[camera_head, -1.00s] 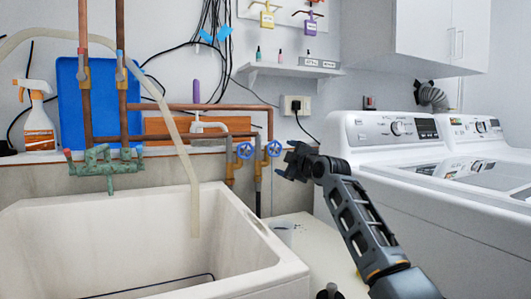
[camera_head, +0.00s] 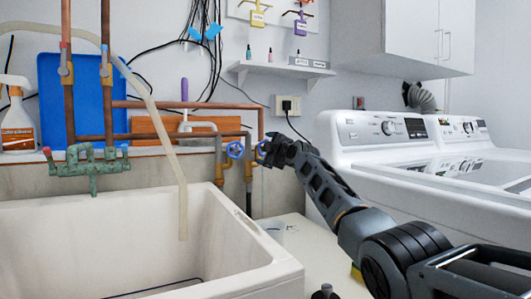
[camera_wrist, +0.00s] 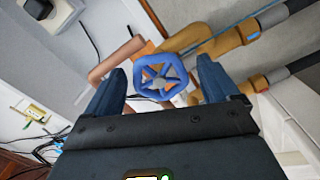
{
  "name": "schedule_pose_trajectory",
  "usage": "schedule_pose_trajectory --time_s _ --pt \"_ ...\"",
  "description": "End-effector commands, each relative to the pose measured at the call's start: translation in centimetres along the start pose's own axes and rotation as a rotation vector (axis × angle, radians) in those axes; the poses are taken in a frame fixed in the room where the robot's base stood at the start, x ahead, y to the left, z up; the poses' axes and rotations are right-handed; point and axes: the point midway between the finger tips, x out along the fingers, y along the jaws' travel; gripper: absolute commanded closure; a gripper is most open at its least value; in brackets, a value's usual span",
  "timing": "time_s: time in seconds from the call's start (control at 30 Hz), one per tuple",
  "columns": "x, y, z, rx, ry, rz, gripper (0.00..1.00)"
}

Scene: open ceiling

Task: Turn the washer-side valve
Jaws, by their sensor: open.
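The washer-side valve is the right one of two blue wheel handles on the pipes; its wheel (camera_head: 261,151) is partly hidden by my gripper (camera_head: 270,153) in the head view. In the wrist view its blue spoked wheel (camera_wrist: 150,68) lies between the two fingers of my gripper (camera_wrist: 160,68). The fingers are open, one on each side of the wheel, with a visible gap on both sides. I cannot tell how deep the wheel sits between them. The other blue valve (camera_head: 235,150) is just to the left in the head view.
A white utility sink (camera_head: 245,235) fills the front left, with a green corroded faucet (camera_head: 90,162) behind it. The washer (camera_head: 385,140) stands to the right. Copper pipes (camera_head: 190,105) run along the wall. A wall outlet (camera_head: 286,105) with a plugged cord is above the valves.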

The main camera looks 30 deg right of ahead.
Motion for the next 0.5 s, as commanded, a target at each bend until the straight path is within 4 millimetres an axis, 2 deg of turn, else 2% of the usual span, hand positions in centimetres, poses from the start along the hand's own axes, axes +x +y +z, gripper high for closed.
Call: schedule_pose_trajectory --time_s 0.5 --pt "0.74 -0.02 -0.03 0.001 -0.001 0.001 0.12"
